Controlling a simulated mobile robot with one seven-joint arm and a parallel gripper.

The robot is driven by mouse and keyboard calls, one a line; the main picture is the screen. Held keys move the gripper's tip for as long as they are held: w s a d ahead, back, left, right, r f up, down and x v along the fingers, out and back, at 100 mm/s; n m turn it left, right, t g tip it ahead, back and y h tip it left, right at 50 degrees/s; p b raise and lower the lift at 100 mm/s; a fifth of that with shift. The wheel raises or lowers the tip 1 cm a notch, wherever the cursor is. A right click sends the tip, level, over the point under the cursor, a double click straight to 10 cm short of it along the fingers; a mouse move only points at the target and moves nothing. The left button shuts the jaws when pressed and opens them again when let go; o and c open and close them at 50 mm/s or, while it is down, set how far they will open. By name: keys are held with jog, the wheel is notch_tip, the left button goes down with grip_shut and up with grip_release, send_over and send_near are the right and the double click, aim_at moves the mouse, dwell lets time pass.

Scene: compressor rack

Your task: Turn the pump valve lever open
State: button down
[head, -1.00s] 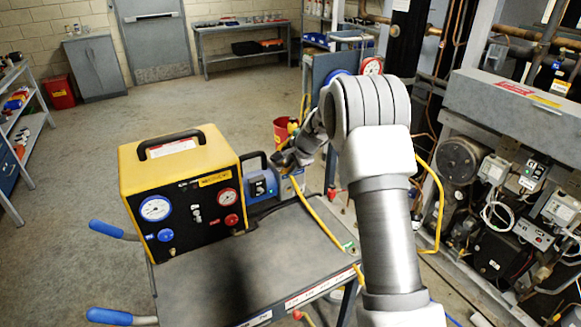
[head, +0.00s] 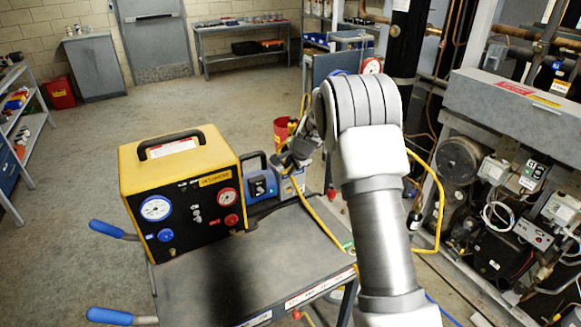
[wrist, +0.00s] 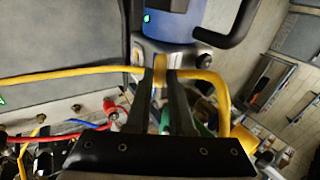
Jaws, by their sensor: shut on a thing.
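The vacuum pump (head: 262,186), blue with a dark handle, sits behind the yellow-and-black machine in the head view. Its blue body (wrist: 166,24) is at the top of the wrist view. My gripper (wrist: 160,76) has its two dark fingers closed on a small yellow piece, which looks like the pump valve lever (wrist: 160,66), just below the pump body. The fingers hide part of it, and its exact angle is hard to tell. In the head view my gripper (head: 290,160) is at the pump's right side, partly hidden by my arm.
A yellow hose (wrist: 70,76) runs close by the fingers on both sides. The yellow-and-black gauge machine (head: 185,190) stands on the grey cart top (head: 285,262). The compressor rack (head: 500,200) is at the right. Open floor lies behind the cart.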

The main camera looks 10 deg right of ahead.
jog(key=shift+a+f+n+t+h, duration=0.15)
jog(key=shift+f+n+t+h, duration=0.35)
jog(key=shift+h, duration=0.6)
jog(key=c, duration=0.8)
grip_release()
jog(key=p+v, duration=0.1)
jog(key=v, duration=1.6)
jog(key=shift+r, duration=0.25)
